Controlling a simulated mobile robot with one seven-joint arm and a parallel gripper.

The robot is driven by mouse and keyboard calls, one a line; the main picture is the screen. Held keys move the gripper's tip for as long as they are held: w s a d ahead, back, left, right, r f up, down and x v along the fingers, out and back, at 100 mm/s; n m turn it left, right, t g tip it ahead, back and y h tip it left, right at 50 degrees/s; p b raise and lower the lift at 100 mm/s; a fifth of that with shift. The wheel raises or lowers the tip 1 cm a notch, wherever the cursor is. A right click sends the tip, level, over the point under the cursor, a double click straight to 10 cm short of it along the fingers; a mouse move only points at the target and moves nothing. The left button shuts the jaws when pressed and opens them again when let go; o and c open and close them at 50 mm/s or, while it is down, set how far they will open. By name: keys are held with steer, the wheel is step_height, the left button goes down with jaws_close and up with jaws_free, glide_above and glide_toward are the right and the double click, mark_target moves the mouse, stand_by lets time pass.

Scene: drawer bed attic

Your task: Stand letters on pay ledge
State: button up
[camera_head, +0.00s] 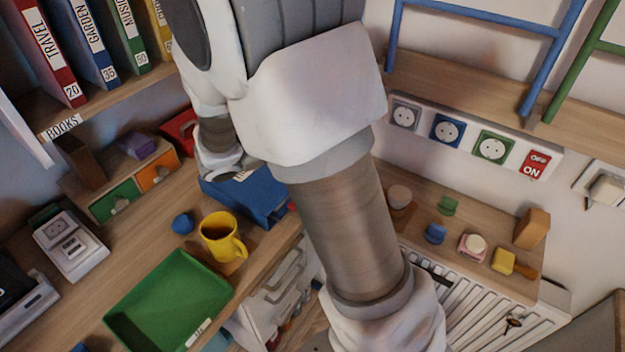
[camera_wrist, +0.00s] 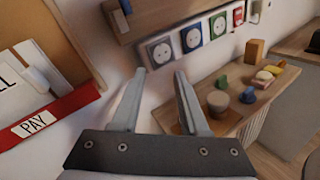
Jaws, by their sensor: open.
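The red pay ledge (camera_wrist: 75,105) with its white "PAY" label is at the left of the wrist view. A white letter (camera_wrist: 22,88) stands behind the ledge's front, cut off by the picture's left edge; part of its print, "LL", shows. A second pale sheet edge seems to lie behind it, but I cannot tell whether it is another letter. My gripper (camera_wrist: 160,76) is open and empty, to the right of the ledge and apart from it. The head view shows neither the ledge nor my fingers; my arm covers its middle.
A brown board (camera_wrist: 62,45) is above the ledge. Sockets and a red switch (camera_head: 535,164) line the wall. A small shelf (camera_head: 465,215) holds several blocks. The desk carries a green tray (camera_head: 165,300), a yellow mug (camera_head: 222,238) and a blue box (camera_head: 245,200).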

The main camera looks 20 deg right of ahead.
steer(key=s+a+f+m+g+y, duration=0.1)
steer(key=s+f+m+g+y, duration=0.1)
steer(key=s+m+y, duration=0.85)
steer(key=s+a+r+m+t+y, duration=0.2)
steer(key=a+t+y, duration=0.1)
steer(key=a, duration=0.2)
steer(key=s+a+r+m+t+y, duration=0.2)
steer(key=a+r+y, duration=0.1)
steer(key=a, duration=0.2)
steer(key=shift+s+a+t, duration=0.15)
steer(key=shift+a+t, duration=0.15)
steer(key=shift+t, duration=0.1)
steer(key=shift+m+y, duration=0.25)
step_height(320, 180, up, 12)
steer(key=p, duration=1.2)
steer(key=shift+r+p, duration=0.25)
steer(key=shift+p, duration=0.05)
